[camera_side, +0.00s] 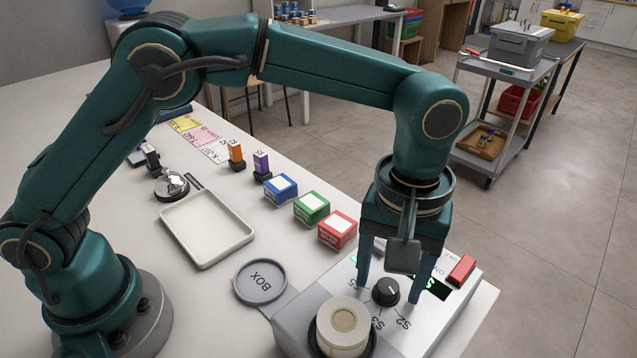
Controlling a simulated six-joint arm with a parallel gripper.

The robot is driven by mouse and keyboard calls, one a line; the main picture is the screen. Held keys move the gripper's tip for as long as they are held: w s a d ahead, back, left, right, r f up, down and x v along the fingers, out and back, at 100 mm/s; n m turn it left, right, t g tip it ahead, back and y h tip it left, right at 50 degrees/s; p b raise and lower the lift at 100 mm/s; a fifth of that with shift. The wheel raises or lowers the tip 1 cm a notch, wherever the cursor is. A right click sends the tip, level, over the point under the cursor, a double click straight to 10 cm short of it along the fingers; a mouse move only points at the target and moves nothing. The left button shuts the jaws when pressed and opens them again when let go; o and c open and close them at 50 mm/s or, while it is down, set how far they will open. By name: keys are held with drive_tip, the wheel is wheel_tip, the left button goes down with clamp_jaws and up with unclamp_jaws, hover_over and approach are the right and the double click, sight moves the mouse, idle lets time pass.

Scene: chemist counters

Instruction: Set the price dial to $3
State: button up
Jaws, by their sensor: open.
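The price dial is a black round knob (386,291) with a white pointer mark, on the sloped light face of a machine (425,318). Labels S2, S3 and another ending in 5 are printed around its lower side. A green lit display (433,288) sits to its right, partly hidden by a finger. My gripper (390,290) points down at the dial with its two fingers apart, one on each side. The fingers look clear of the knob, though their exact height over the panel is hard to tell. Which label the pointer meets is unclear.
A red block-shaped button (461,270) is right of the display. A cream cylinder (343,325) stands at the machine's left front.

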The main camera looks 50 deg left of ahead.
clamp_jaws()
drive_tip(key=shift+m, duration=0.3)
drive_tip(key=m, duration=0.4)
drive_tip(key=shift+m, duration=2.1)
unclamp_jaws()
